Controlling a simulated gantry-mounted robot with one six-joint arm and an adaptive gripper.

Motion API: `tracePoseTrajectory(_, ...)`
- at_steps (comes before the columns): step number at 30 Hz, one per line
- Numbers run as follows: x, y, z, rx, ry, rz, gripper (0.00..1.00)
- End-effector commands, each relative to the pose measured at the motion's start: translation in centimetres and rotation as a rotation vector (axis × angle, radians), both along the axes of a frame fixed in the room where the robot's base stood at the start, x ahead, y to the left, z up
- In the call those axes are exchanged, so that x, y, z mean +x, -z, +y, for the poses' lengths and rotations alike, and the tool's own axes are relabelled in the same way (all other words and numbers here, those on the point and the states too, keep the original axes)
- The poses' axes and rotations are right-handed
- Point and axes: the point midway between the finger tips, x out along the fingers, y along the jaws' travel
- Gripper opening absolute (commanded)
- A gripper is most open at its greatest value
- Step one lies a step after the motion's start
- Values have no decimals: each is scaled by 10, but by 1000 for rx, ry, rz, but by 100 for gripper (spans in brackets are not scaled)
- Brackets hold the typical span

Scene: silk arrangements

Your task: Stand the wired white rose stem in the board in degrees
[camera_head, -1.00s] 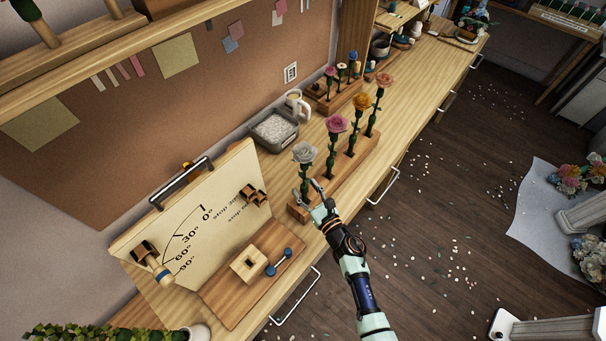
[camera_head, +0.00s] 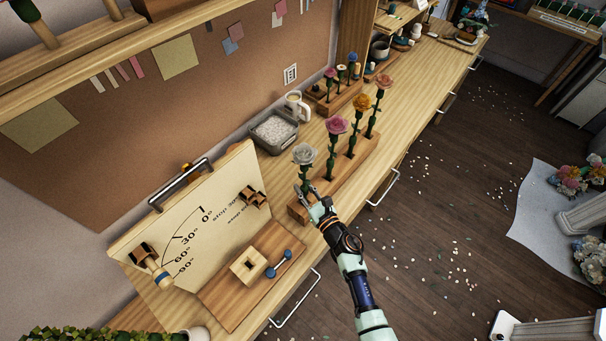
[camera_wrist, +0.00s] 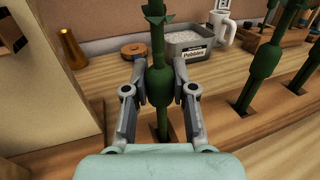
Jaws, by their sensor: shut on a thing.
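The white rose stem (camera_head: 304,163) stands upright in the nearest hole of a long wooden rack. My gripper (camera_head: 308,190) is shut on its thick green stem; in the wrist view the two grey fingers close on either side of the stem's bulge (camera_wrist: 160,84). The stem's foot is still in the rack hole. The board (camera_head: 205,215) with the degree scale 0, 30, 60 and 90 leans to the left. On its wooden base (camera_head: 232,290) sits a pale block (camera_head: 249,264) with a square hole. The rose's head is out of the wrist view.
Pink, orange and peach roses stand further along the rack (camera_head: 355,172). A grey pebble tray (camera_head: 274,132) and a white mug (camera_head: 297,104) are behind. A blue dumbbell-shaped piece (camera_head: 279,262) lies beside the block. A peg (camera_head: 155,268) sticks out from the board.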

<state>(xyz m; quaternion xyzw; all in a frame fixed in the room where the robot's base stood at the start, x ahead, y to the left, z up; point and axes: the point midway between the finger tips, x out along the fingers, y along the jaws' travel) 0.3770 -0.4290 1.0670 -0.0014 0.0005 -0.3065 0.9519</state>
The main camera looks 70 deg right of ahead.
Motion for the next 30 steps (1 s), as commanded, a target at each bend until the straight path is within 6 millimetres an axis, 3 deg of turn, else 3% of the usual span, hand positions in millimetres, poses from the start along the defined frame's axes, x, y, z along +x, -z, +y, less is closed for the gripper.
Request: tracePoseTrajectory(30,0,-20,0,0,0,0,0)
